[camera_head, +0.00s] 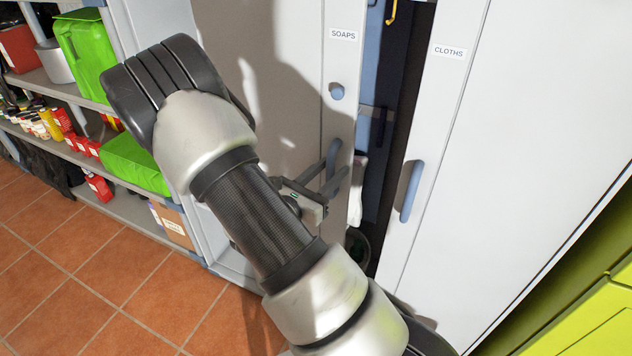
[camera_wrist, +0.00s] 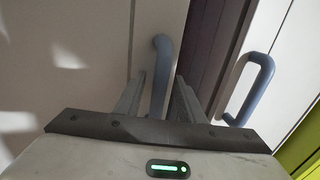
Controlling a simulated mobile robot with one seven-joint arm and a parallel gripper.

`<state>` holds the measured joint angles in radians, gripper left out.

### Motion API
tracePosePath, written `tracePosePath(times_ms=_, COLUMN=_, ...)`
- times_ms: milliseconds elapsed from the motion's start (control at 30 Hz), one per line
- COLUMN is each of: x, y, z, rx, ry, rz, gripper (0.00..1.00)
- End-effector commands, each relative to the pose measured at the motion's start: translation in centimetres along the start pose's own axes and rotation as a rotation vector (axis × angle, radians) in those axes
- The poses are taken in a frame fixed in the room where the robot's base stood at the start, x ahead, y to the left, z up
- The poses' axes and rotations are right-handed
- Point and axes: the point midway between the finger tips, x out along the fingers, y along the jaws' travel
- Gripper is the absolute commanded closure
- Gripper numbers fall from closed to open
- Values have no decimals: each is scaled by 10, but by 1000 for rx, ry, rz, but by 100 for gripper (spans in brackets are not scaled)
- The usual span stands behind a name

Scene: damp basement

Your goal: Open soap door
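The handle also shows in the wrist view (camera_wrist: 162,60). My gripper (camera_head: 333,183) is at this handle. In the wrist view my gripper (camera_wrist: 160,84) has its fingers apart, one on each side of the bar, with narrow gaps showing beside it. Contact with the bar cannot be made out. A dark gap shows between the soap door and the cloths door.
The cloths door (camera_head: 500,120), with its own blue handle (camera_head: 411,190), stands close on the right. Shelves (camera_head: 70,92) with green bags and small goods are on the left. A yellow-green cabinet (camera_head: 590,320) is at lower right. Tiled floor (camera_head: 90,280) is clear at lower left.

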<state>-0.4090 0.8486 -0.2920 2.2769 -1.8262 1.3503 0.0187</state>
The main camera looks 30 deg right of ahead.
Motion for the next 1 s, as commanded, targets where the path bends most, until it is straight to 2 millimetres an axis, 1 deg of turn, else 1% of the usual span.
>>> tracePosePath(times_ms=167, x=-27, y=2, z=0, rx=0, ry=1, rz=5, gripper=64)
tracePosePath(times_ms=500, x=-111, y=1, z=0, rx=1, ry=1, rz=6, gripper=64)
tracePosePath(times_ms=600, x=-132, y=1, z=0, rx=0, ry=2, rz=6, gripper=64)
tracePosePath(times_ms=700, x=-150, y=1, z=0, rx=0, ry=2, rz=5, gripper=64)
tracePosePath(times_ms=833, x=-164, y=0, z=0, rx=-1, ry=1, rz=2, gripper=64)
tracePosePath(times_ms=1000, x=-171, y=0, z=0, rx=-1, ry=1, rz=0, gripper=64)
